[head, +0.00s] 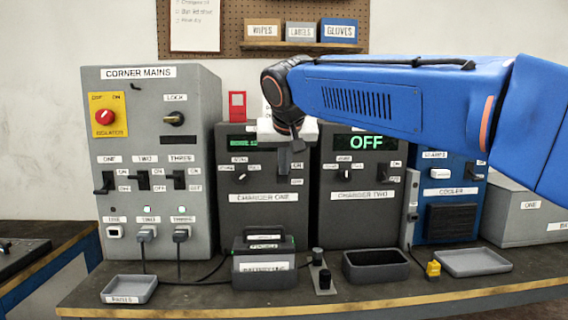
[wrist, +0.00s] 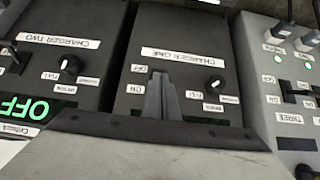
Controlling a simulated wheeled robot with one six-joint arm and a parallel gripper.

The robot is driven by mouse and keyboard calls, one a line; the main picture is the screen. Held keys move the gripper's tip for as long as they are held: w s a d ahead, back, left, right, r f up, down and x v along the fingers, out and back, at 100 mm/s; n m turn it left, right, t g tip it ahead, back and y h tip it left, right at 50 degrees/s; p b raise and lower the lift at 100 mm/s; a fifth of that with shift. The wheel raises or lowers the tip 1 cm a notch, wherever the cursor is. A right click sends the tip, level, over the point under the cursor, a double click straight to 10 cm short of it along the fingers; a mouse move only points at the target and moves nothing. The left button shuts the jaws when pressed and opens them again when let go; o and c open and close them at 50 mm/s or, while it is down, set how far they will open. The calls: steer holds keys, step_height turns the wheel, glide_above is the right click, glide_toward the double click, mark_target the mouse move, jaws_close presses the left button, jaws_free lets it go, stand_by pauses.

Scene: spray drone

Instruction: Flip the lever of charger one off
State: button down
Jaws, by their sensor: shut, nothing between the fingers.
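Charger one (head: 263,212) is a dark grey box in the middle of the bench. Its name label also shows upside down in the wrist view (wrist: 190,55). My gripper (head: 284,168) is in front of its upper right panel, beside the OFF and ON labels. In the wrist view my gripper (wrist: 160,85) shows its dark fingers together and empty, beside those labels. The charger's lever is hidden behind the fingers, so I cannot tell its position or whether they touch it. The green display (head: 243,142) is partly covered by my wrist.
Charger two (head: 350,212) stands to the right, its display reading OFF. The corner mains cabinet (head: 150,80) with several levers stands to the left. A battery pack (head: 264,265), a grey bin (head: 376,273) and trays lie in front. Charger one's knob (wrist: 214,109) is close to my fingers.

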steer(key=f+t, duration=0.2)
steer(key=s+f+t, duration=0.1)
steer(key=f, duration=0.1)
steer(key=shift+f+t, duration=0.15)
steer(key=shift+t, duration=0.25)
stand_by(0.4)
steer(key=shift+r, duration=0.2)
steer(key=shift+r, duration=0.6)
steer(key=shift+s+d, duration=0.1)
steer(key=shift+s, duration=0.05)
